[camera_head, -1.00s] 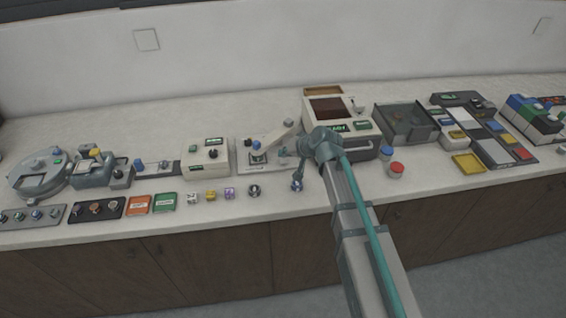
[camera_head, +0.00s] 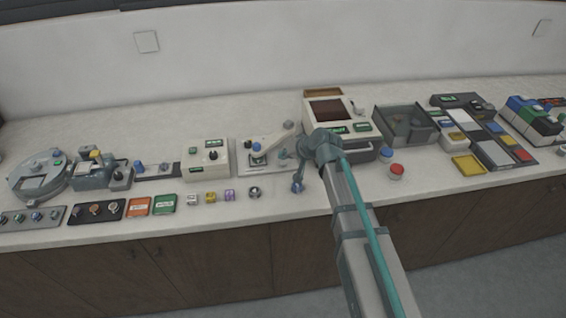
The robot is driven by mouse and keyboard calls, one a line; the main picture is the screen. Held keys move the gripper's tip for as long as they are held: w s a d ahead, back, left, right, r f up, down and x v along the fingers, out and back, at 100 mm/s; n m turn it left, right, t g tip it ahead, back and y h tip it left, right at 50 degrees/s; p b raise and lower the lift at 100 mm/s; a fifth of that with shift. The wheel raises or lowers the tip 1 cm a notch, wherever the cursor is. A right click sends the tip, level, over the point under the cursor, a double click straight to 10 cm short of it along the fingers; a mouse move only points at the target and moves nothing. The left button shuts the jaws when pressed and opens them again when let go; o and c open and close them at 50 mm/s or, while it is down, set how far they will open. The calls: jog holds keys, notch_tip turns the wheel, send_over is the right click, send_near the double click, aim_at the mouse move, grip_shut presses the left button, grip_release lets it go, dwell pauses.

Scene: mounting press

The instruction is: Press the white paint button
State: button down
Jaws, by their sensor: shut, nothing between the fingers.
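A dark grey panel (camera_head: 490,150) at the right carries a row of coloured pads: blue (camera_head: 494,127), yellow (camera_head: 507,139) and red (camera_head: 522,153). I cannot tell whether this pad is the white paint button, and no lettering is readable. My gripper (camera_head: 297,187) is shut and empty, low over the counter near the middle, in front of the lever press (camera_head: 268,146). It is well to the left of the coloured pads.
A cream machine with a dark window (camera_head: 334,110) stands behind my arm. A dark open tray (camera_head: 405,125), a blue-capped jar (camera_head: 386,154), a red-capped jar (camera_head: 396,171) and a yellow tray (camera_head: 468,165) lie between my gripper and the pads. Small cubes sit to the left.

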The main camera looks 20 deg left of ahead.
aim_at(285, 163)
jog(key=shift+f, duration=0.15)
jog(key=shift+f+b, duration=0.3)
jog(key=shift+b, duration=0.1)
jog(key=shift+f+b, duration=0.35)
jog(key=shift+f, duration=0.1)
dwell(0.8)
jog(key=shift+r, duration=0.1)
dwell(0.4)
jog(key=shift+r+p, duration=0.4)
jog(key=shift+r, duration=0.4)
jog(key=shift+r+p, duration=1.3)
jog(key=shift+r, duration=1.25)
